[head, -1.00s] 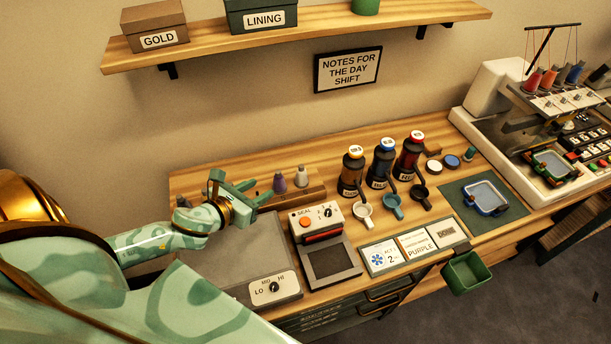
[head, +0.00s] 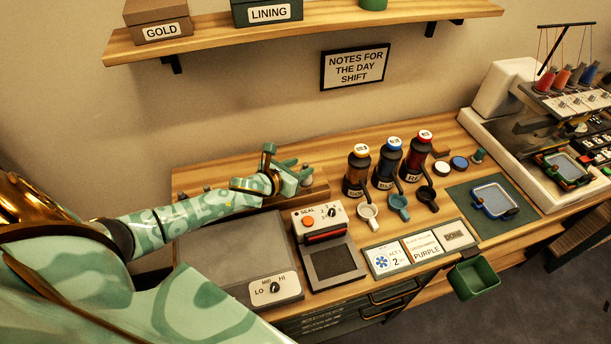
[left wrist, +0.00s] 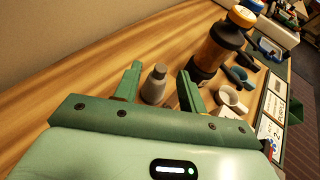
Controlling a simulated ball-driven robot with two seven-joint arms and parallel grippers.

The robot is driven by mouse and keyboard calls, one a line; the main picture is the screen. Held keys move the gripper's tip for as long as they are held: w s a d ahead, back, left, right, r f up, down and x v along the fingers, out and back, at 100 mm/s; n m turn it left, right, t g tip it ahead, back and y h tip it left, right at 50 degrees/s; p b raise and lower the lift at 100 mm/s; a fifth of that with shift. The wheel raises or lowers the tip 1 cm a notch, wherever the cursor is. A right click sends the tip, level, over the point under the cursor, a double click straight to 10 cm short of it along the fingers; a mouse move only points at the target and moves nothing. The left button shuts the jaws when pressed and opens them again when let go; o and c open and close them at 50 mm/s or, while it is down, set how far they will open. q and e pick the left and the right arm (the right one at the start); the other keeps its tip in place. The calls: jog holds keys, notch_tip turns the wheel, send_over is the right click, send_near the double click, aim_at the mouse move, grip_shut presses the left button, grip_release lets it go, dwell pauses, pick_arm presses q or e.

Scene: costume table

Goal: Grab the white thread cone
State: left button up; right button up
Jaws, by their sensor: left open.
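The white thread cone (left wrist: 154,86) shows in the left wrist view as a pale grey-white cone standing upright between the two fingers of my left gripper (left wrist: 157,82). The fingers are apart, one on each side of it, and I cannot tell whether either touches it. In the head view my left gripper (head: 290,176) is over the wooden thread rack (head: 318,190) at the back of the table. There only the top of the white cone (head: 306,170) shows beside the fingers. The purple cone seen earlier is hidden behind the gripper. My right gripper is not in view.
Dark bottles with yellow, blue and red labels stand to the right, the yellow-capped bottle (head: 357,170) nearest. Small cups (head: 368,216) stand before them. The seal device (head: 322,222) and a grey press plate (head: 235,255) lie in front of the rack.

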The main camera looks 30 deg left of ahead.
pick_arm(q)
jog(key=shift+x, duration=1)
jog(key=shift+s, duration=0.1)
grip_shut()
jog(key=shift+r, duration=0.1)
